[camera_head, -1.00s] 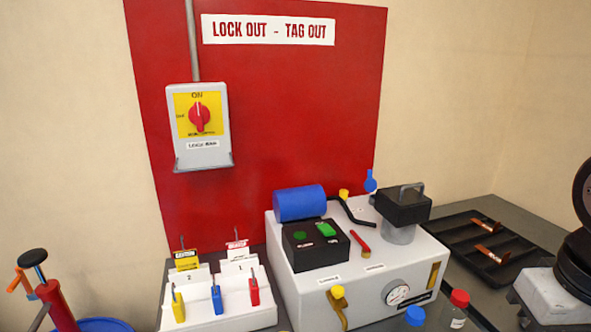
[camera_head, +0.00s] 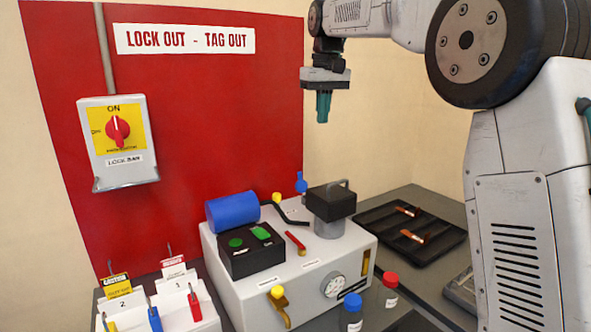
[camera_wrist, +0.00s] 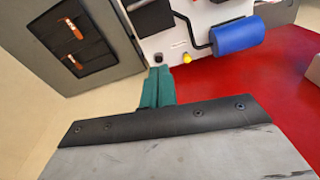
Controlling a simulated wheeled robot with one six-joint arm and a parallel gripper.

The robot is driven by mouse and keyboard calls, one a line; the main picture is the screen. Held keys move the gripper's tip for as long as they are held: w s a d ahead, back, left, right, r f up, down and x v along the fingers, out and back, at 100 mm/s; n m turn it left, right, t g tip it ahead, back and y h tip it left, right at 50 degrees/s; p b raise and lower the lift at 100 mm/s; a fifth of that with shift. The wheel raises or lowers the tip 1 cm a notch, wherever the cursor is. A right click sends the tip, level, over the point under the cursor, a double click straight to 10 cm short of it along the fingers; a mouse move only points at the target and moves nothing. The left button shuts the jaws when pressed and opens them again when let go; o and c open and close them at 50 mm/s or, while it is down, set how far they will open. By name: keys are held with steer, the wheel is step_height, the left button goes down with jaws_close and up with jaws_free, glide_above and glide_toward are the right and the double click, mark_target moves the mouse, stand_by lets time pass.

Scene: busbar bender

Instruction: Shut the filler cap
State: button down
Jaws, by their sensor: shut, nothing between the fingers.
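A small blue flap (camera_head: 300,182), which looks like the filler cap, stands raised at the back edge of the white bender unit (camera_head: 225,285), left of the dark press head. I cannot make it out in the wrist view, where my fingers may hide it. My gripper (camera_head: 323,118) points down, shut and empty, well above the back of the unit and a little right of the flap. In the wrist view my closed teal fingers (camera_wrist: 160,75) show in front of the unit's back edge.
The red lockout board (camera_head: 200,110) rises behind. A black tray (camera_head: 430,225) lies to the right. Bottles (camera_head: 352,315) stand in front.

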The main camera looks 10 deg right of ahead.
steer(key=w+f, duration=0.5)
steer(key=w, duration=0.7)
steer(key=n, duration=0.1)
glide_above(301, 182)
steer(key=w, duration=0.2)
step_height(301, 182, down, 7)
step_height(301, 182, down, 10)
steer(key=a, duration=0.1)
steer(key=shift+w+r, duration=0.2)
steer(key=shift+w, duration=0.05)
steer(key=shift+a, duration=0.1)
